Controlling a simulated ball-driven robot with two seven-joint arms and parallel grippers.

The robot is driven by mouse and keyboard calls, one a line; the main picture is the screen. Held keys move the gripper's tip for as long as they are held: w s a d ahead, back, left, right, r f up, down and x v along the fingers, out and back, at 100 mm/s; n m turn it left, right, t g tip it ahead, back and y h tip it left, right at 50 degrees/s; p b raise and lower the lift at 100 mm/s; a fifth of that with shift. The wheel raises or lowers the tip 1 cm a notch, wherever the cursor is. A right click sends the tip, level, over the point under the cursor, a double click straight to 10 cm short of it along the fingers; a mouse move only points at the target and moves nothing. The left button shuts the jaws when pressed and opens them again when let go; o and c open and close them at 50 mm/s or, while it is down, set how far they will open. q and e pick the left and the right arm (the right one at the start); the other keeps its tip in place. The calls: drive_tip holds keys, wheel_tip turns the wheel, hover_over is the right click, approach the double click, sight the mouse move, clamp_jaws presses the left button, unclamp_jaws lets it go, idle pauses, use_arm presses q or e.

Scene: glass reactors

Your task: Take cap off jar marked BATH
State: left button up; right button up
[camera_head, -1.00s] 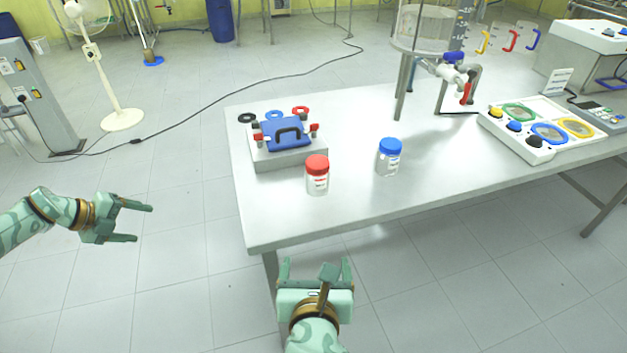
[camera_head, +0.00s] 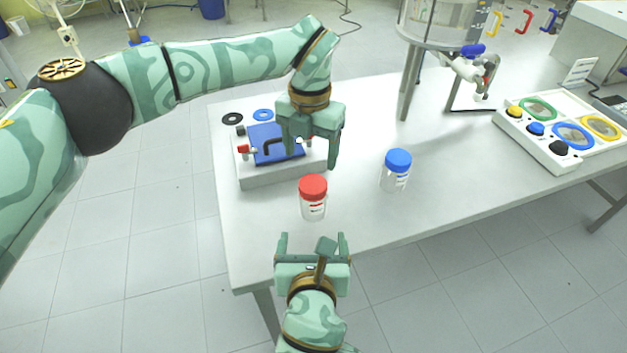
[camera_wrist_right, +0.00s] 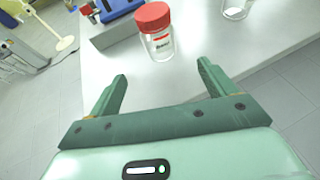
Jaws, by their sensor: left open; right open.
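A clear jar with a red cap (camera_head: 313,188) stands upright near the table's front edge; it also shows in the right wrist view (camera_wrist_right: 154,25). A clear jar with a blue cap (camera_head: 397,163) stands to its right, partly cut off in the right wrist view (camera_wrist_right: 236,8). Both labels are too small to read surely.
A white control panel (camera_head: 540,150) and a glass vessel with a valve (camera_head: 462,62) stand right. The table (camera_head: 440,200) is clear around the jars.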

sight(313, 200)
use_arm(q)
drive_tip(key=shift+d+r, duration=0.1)
drive_tip(key=shift+d, duration=0.15)
use_arm(e)
drive_tip(key=shift+w, duration=0.3)
use_arm(q)
drive_tip(key=shift+s+r, duration=0.15)
drive_tip(key=shift+s, duration=0.15)
use_arm(e)
drive_tip(key=shift+w, duration=0.15)
drive_tip(key=x, duration=1.5)
drive_tip(key=shift+a, duration=0.1)
